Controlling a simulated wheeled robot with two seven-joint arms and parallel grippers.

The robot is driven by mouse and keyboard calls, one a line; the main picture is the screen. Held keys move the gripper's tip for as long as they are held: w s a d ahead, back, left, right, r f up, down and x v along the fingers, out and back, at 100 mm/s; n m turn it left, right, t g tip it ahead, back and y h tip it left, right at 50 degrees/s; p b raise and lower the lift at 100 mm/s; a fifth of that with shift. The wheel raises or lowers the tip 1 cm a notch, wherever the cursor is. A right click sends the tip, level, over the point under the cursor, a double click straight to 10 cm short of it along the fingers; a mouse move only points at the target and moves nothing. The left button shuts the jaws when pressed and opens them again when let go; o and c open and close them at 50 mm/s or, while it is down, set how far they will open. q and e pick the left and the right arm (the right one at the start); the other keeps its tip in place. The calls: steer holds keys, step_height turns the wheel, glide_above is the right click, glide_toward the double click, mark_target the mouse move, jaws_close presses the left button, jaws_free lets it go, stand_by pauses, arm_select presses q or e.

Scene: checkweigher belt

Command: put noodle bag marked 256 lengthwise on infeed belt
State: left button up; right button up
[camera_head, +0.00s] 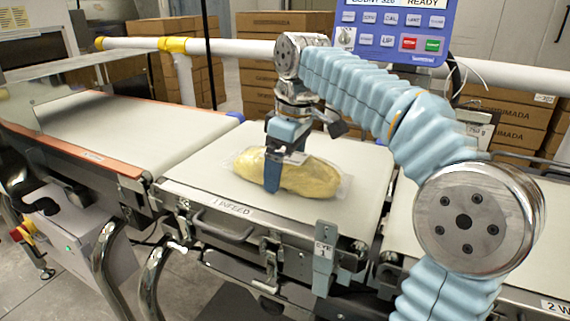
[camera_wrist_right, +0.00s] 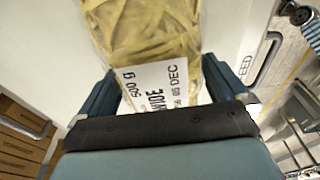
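The noodle bag (camera_head: 315,180), clear with yellow wide noodles, is at the infeed belt (camera_head: 352,152), its long side running left to right along the line of belts. My right gripper (camera_head: 284,172) reaches down over its left half, one finger on the near side. In the right wrist view the bag (camera_wrist_right: 150,30) lies between the two fingers, which look close against both sides. Its white label shows "500 g", "WIDE" and "05 DEC"; I cannot read 256. Whether the bag bears fully on the belt is hard to tell. My left gripper is out of view.
A belt with an orange edge (camera_head: 70,142) adjoins on the left. Another belt (camera_head: 405,235) lies to the right, partly behind my right arm. A blue display panel (camera_head: 390,30) stands above. A white rail (camera_head: 220,47) and stacked cartons (camera_head: 255,100) are behind.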

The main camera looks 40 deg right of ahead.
mark_target(286, 156)
steer(key=r, duration=0.5)
steer(key=s+r+p, duration=0.1)
steer(key=r, duration=0.1)
steer(key=shift+d+r, duration=0.25)
steer(key=shift+r, duration=0.1)
